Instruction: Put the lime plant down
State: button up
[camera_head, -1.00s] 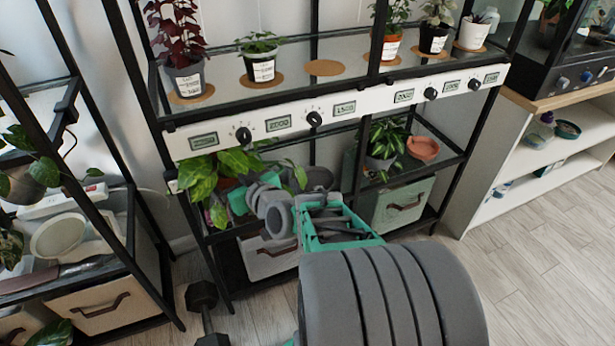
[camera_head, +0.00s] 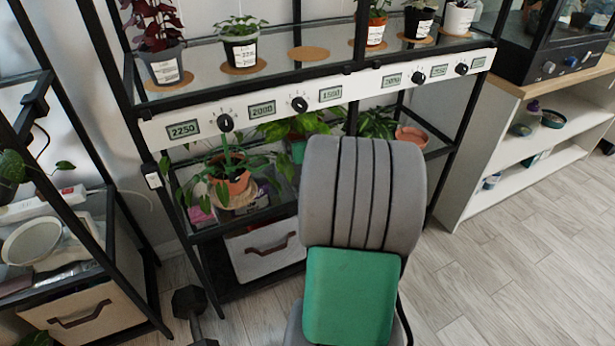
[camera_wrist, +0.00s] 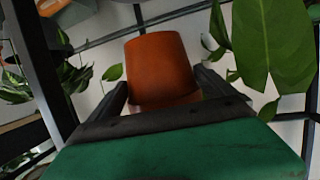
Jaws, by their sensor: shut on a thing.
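In the wrist view, my gripper (camera_wrist: 162,95) is shut on an orange pot (camera_wrist: 160,65), with a finger on each side of it. I take this as the lime plant's pot. Broad green leaves (camera_wrist: 275,45) hang at the right of that view. In the head view, bright green leaves (camera_head: 312,122) show just behind my arm over the lower shelf, apparently the held plant. My arm hides most of its pot and my fingers there. I cannot tell whether the pot touches a surface.
A trailing plant in a terracotta pot (camera_head: 232,180) stands on the lower shelf at left. A terracotta saucer (camera_head: 412,136) and another leafy plant (camera_head: 376,122) are at right. The upper shelf holds several labelled pots and an empty cork mat (camera_head: 308,53). Dials line its front rail (camera_head: 360,86).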

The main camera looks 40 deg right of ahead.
notch_tip(320, 180, down, 9)
jog(key=b, duration=0.3)
jog(key=shift+f, duration=0.1)
jog(key=shift+f+b, duration=0.25)
jog(key=shift+b, duration=0.2)
jog(key=o, duration=1.5)
